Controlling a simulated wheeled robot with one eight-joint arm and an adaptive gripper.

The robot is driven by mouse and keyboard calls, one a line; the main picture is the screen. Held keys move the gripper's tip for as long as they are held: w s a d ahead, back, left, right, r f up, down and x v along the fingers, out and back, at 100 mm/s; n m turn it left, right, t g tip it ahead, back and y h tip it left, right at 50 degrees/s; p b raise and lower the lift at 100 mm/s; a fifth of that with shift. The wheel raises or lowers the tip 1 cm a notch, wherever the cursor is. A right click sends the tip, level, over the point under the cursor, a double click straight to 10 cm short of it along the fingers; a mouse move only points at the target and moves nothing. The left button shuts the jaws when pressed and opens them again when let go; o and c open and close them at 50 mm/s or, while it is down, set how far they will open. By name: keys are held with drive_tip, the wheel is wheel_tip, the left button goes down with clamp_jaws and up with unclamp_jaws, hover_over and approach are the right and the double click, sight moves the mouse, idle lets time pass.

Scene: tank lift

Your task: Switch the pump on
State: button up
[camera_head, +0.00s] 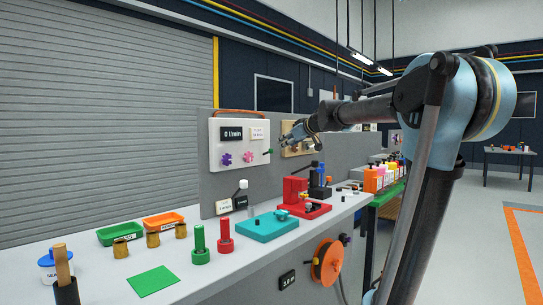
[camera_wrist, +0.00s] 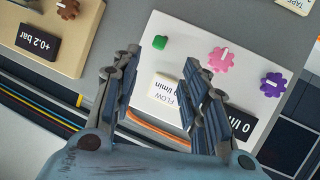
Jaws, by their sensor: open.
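A white panel (camera_head: 240,125) stands upright at the back of the bench. It carries a black display (camera_head: 231,134) reading 0 l/min, a pale label, a purple knob (camera_head: 227,159), a pink knob (camera_head: 249,157) and a small green switch (camera_head: 268,153). In the wrist view the green switch (camera_wrist: 160,43) shows just beyond the fingertips, with the pink knob (camera_wrist: 221,61) and purple knob (camera_wrist: 273,84) to the right. The flow label (camera_wrist: 164,87) is partly hidden by a finger. My gripper (camera_wrist: 160,58) is open and empty, apart from the panel; it also shows in the head view (camera_head: 290,138).
A tan panel (camera_wrist: 45,30) reading +0.2 bar is beside the white one. Below on the bench are a red device (camera_head: 294,190), a teal block (camera_head: 272,225), a white-knobbed lever (camera_head: 242,185), red and green posts, and trays. An orange hose arches over the white panel.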

sight(272, 151)
drive_tip(key=x, duration=1.4)
drive_tip(key=shift+w+a+f, duration=0.2)
drive_tip(key=shift+w+a, duration=0.05)
